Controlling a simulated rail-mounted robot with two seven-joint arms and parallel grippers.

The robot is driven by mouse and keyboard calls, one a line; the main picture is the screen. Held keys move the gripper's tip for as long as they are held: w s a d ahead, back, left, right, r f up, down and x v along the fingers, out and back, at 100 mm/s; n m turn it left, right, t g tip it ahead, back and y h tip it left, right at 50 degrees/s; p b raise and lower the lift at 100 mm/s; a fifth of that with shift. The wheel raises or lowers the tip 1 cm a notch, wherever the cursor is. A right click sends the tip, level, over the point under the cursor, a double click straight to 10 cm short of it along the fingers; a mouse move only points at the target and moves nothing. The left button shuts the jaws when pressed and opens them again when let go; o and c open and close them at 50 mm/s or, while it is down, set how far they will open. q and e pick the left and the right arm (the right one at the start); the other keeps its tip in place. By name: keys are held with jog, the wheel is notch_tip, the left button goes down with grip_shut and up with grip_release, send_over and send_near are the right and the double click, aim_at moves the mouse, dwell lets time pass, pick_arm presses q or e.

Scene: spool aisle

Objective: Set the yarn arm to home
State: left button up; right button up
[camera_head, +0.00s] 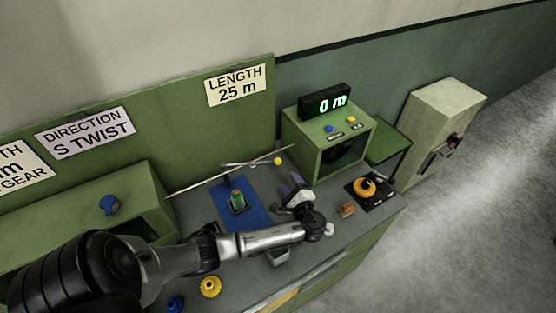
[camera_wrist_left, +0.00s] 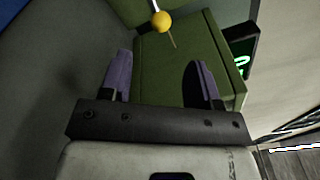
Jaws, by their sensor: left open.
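The yarn arm (camera_head: 225,175) is a thin pale rod reaching out over the bench from the left. A yellow ball (camera_head: 278,161) is near its right end; the ball also shows at the top of the left wrist view (camera_wrist_left: 162,21). My left gripper (camera_head: 291,184) is open and empty. It is a little nearer the front of the bench than the ball, and apart from it. In the left wrist view its two purple fingers (camera_wrist_left: 159,68) are spread, with the ball beyond them. My right gripper is not in view.
A green box (camera_head: 300,140) with a display reading 0 m (camera_head: 333,103) stands just right of the gripper. A green spool (camera_head: 238,200) stands on a blue mat (camera_head: 258,216). An orange-yellow knob (camera_head: 365,187) is at the right. A yellow gear (camera_head: 210,287) lies at the front left.

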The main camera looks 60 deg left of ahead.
aim_at(278, 161)
pick_arm(q)
jog(key=a+b, duration=0.1)
jog(key=a, duration=0.2)
jog(key=w+a+b, duration=0.1)
jog(key=a+b, duration=0.1)
jog(key=a, duration=0.2)
jog(key=a+b, duration=0.2)
jog(key=a, duration=0.2)
jog(key=shift+w+f, duration=0.1)
jog(key=shift+w, duration=0.25)
jog(key=shift+w+a+b, duration=0.1)
jog(key=shift+a+b, duration=0.25)
jog(key=shift+a, duration=0.35)
jog(key=c, duration=0.8)
grip_shut()
jog(key=shift+d, duration=0.1)
